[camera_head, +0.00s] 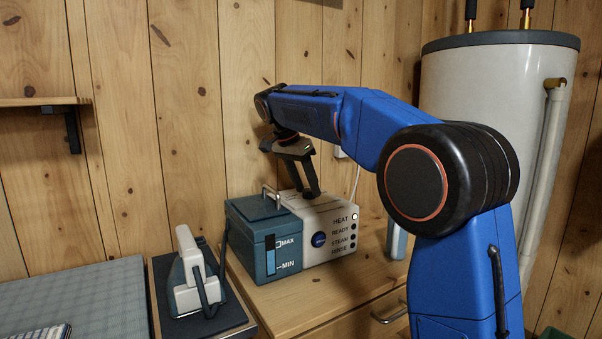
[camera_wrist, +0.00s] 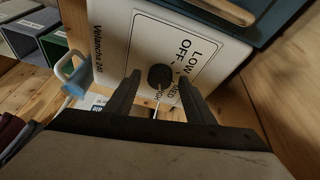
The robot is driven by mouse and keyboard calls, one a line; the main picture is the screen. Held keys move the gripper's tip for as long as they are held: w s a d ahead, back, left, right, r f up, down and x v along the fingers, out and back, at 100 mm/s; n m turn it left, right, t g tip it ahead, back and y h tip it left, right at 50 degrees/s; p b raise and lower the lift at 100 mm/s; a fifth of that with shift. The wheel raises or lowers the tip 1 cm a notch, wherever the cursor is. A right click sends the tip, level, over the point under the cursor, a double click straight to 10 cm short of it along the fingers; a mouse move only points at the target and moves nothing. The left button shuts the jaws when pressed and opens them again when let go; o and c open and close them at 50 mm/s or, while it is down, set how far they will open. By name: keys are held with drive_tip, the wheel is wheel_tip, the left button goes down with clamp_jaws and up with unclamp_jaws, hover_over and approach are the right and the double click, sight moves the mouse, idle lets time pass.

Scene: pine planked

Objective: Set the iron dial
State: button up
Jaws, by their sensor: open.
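The steam station, a white box (camera_head: 318,222) with a blue tank (camera_head: 262,236) on its left, stands on a wooden cabinet. In the wrist view its white panel (camera_wrist: 122,40) carries a round black dial (camera_wrist: 160,75) with "LOW" and "OFF" printed near it. My gripper (camera_wrist: 160,82) is open, one finger on each side of the dial; whether they touch it I cannot tell. In the head view my gripper (camera_head: 308,181) is at the top of the box, and the dial does not show. The iron (camera_head: 188,282) rests on a dark stand to the left.
A lamp beside "HEAT" (camera_head: 354,216) is lit on the box's front. A grey ironing surface (camera_head: 75,296) lies at the left. A wooden shelf (camera_head: 40,101) is on the wall.

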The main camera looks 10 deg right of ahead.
drive_tip(key=v, duration=1.7)
drive_tip(key=shift+s, duration=0.1)
drive_tip(key=s+d+f+n+y, duration=0.1)
drive_tip(key=s+d+f+n, duration=0.1)
drive_tip(key=s+d+f, duration=0.3)
drive_tip(key=s+d+f+n+t, duration=0.1)
drive_tip(key=s+d+f+n, duration=0.2)
drive_tip(key=s, duration=0.5)
drive_tip(key=s+d+f+n+y, duration=0.1)
drive_tip(key=s+d+f+n, duration=0.1)
drive_tip(key=s+d+f, duration=0.3)
drive_tip(key=s+d+f+n+t+y, duration=0.1)
drive_tip(key=s+f+n, duration=0.4)
drive_tip(key=s+f, duration=1.8)
wheel_tip(320, 180, down, 3)
drive_tip(key=shift+d+f+t+y, duration=0.1)
drive_tip(key=shift+d+t+y, duration=0.15)
drive_tip(key=shift+t+y, duration=0.35)
